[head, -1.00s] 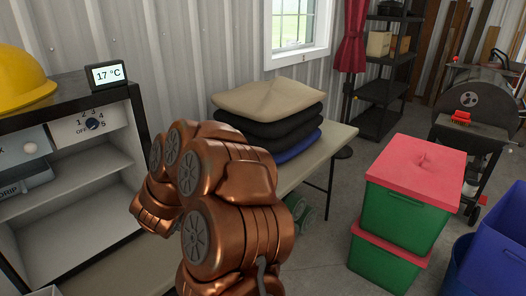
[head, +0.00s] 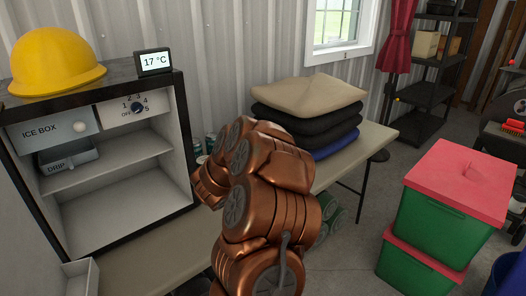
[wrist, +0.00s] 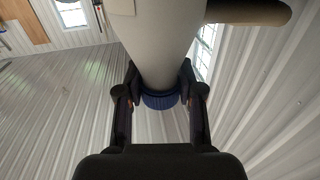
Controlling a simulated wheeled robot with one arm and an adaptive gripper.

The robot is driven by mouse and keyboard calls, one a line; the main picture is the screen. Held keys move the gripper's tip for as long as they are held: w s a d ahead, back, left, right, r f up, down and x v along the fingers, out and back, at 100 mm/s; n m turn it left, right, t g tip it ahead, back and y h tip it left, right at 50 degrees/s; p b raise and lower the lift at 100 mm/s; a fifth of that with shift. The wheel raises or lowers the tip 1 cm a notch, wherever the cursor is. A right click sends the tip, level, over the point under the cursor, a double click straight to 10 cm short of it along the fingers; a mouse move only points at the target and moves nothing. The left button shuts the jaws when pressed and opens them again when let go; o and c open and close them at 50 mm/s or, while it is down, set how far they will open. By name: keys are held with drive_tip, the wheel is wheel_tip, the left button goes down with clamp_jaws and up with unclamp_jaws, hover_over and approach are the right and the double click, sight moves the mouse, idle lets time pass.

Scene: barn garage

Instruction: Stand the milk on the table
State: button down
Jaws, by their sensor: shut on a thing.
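In the wrist view, my gripper (wrist: 160,76) is shut on the milk, a white container (wrist: 160,38) with a blue cap (wrist: 160,100). The fingers close on both sides of it just beyond the cap. The upper part of the frame cuts off the rest of the milk. In the head view, my copper arm hides the gripper and the milk. The beige table (head: 372,143) stands along the wall, behind and beside my arm.
Stacked cushions (head: 305,115) cover part of the table. Several cans (head: 204,146) stand behind my arm. An open fridge (head: 125,190) with a yellow helmet (head: 57,62) on top is at left. Green bins with a red lid (head: 462,180) stand on the floor at right.

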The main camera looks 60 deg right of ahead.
drive_tip(key=w+d+f+p, duration=0.1)
drive_tip(key=w+d+f, duration=0.3)
drive_tip(key=w, duration=0.4)
drive_tip(key=shift+w+d+f+p, duration=0.2)
drive_tip(key=shift+w+d+p, duration=0.15)
drive_tip(key=shift+d, duration=0.2)
drive_tip(key=shift+f, duration=0.15)
drive_tip(key=c, duration=0.7)
unclamp_jaws()
drive_tip(key=shift+w+a+b, duration=0.25)
drive_tip(key=shift+a, duration=1.75)
drive_tip(key=shift+w+a+b, duration=0.2)
drive_tip(key=shift+a, duration=1.8)
drive_tip(key=shift+w+a+b, duration=0.25)
drive_tip(key=shift+a, duration=1.75)
